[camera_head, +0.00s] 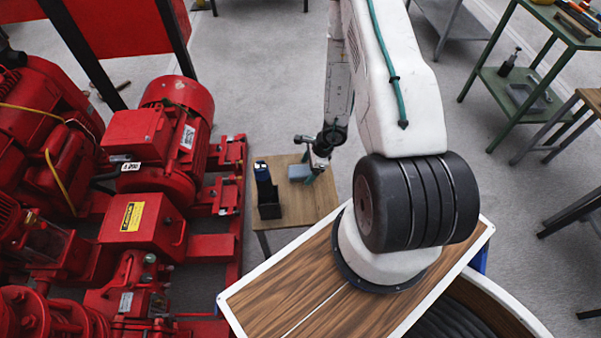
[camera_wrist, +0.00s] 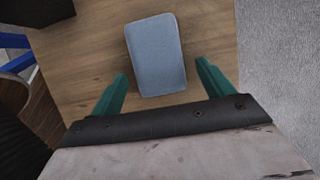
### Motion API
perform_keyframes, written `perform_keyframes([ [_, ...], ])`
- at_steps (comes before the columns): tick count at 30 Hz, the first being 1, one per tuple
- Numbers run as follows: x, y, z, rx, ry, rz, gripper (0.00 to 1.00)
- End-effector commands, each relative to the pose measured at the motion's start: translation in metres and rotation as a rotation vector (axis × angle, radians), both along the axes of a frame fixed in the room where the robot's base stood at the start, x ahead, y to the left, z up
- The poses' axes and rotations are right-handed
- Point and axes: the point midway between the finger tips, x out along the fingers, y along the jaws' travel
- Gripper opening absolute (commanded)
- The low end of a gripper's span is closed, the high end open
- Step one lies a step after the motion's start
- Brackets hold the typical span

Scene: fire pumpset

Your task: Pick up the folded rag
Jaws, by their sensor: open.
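The folded rag (camera_wrist: 156,55) is a grey-blue rounded rectangle lying flat on a small wooden table (camera_wrist: 210,45). In the head view the rag (camera_head: 299,172) lies near the table's far edge, partly hidden by my gripper. My gripper (camera_wrist: 160,85) has two green fingers, spread apart and empty. In the wrist view its fingertips stand on either side of the rag's near end, with gaps on both sides. In the head view my gripper (camera_head: 312,170) is at the rag's right side, over the table. I cannot tell its exact height.
A dark holder (camera_head: 268,205) with a blue-topped item stands on the table left of the rag. A red pump set (camera_head: 150,170) fills the left side. Green (camera_head: 520,85) shelving stands at the right.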

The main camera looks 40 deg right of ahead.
Motion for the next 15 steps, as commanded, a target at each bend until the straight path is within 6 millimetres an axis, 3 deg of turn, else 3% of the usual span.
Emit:
perform_keyframes([
  [5,0.0003,-0.0001,0.0002,0.0,-0.001,0.0,0.8],
  [9,0.0002,-0.0001,0.0003,0.0,-0.001,0.0,0.41],
  [15,0.0001,-0.0002,0.0004,0.0,-0.001,0.0,0.4],
])
